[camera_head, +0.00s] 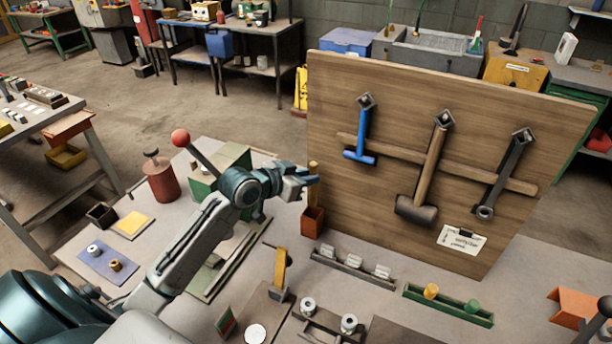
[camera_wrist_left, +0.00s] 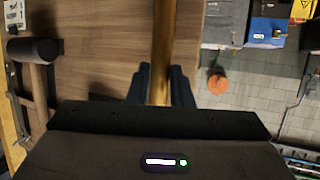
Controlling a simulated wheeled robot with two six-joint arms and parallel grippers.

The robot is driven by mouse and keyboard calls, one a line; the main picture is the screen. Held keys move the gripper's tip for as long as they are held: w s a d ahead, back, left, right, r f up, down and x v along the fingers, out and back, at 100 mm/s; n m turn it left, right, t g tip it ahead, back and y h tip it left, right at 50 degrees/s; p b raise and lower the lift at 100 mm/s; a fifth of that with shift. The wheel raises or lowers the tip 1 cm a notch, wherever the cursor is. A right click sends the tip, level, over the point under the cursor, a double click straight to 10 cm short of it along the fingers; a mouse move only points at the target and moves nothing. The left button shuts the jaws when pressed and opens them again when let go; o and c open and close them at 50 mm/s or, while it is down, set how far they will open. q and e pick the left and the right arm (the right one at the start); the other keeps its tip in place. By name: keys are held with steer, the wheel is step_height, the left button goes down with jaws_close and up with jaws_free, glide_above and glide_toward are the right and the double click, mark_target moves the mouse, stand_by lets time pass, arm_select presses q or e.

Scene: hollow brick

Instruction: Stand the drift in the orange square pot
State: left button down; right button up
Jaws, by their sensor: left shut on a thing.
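The drift (camera_head: 313,187) is a slim brass-coloured rod, upright over the orange square pot (camera_head: 313,222). My left gripper (camera_head: 311,181) is shut on the drift partway up, and its tip shows above the fingers. The drift's lower part meets the pot's mouth in the head view; I cannot tell how deep it sits or whether it touches the bottom. In the left wrist view the drift (camera_wrist_left: 162,45) runs up between the two dark fingers (camera_wrist_left: 162,88). The pot does not show there. My right gripper is not clearly seen.
A wooden tool board (camera_head: 380,205) with hanging hammers and a wrench stands close right of the pot. A red can (camera_head: 161,181) and a red-knobbed lever (camera_head: 181,138) are to the left. A rack with white blocks (camera_head: 352,262) and a green tray (camera_head: 449,306) lie in front.

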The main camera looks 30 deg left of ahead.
arm_select(q)
steer(key=shift+s+f, duration=0.1)
steer(key=shift+f, duration=0.7)
arm_select(e)
steer(key=shift+s+d+f, duration=0.25)
steer(key=shift+d+f, duration=0.1)
steer(key=shift+f, duration=0.05)
steer(key=shift+a+r, duration=0.1)
steer(key=shift+a, duration=0.25)
